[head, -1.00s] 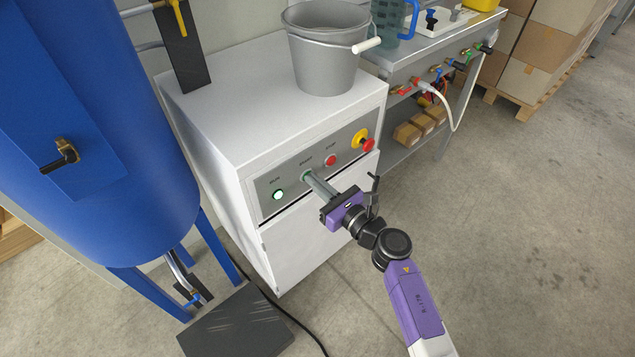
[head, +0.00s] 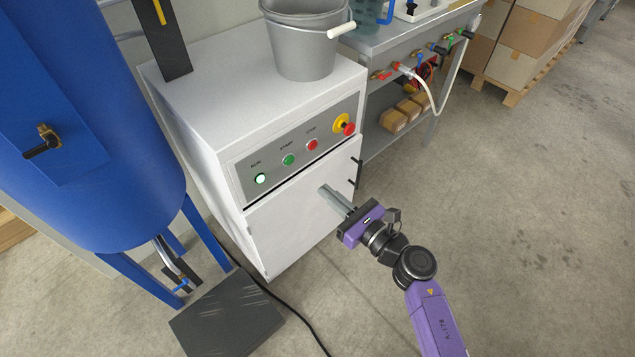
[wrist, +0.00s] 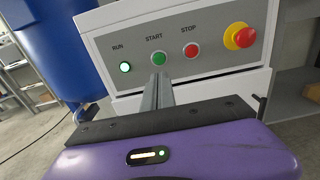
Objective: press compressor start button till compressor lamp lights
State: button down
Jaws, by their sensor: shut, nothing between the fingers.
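The compressor is a white cabinet with a grey control panel (head: 328,141) on its front. The green START button (head: 289,160) is uncovered, and it also shows in the wrist view (wrist: 158,58). The RUN lamp (head: 260,179) at the left of the panel glows bright green-white; it glows in the wrist view (wrist: 124,67) too. The red STOP button (head: 312,145) is right of START. My gripper (head: 325,190) is shut and empty, in front of the cabinet door and below the buttons. In the wrist view its fingertips (wrist: 158,76) point just under START, apart from it.
A red emergency stop on a yellow base (head: 348,128) sits at the panel's right end. A bucket (head: 304,50) stands on the cabinet. A blue tank (head: 90,150) is at left, and a dark slab (head: 226,315) and a cable lie on the floor. Floor at right is clear.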

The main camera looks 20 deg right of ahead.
jog(key=shift+v, duration=1)
dwell(0.7)
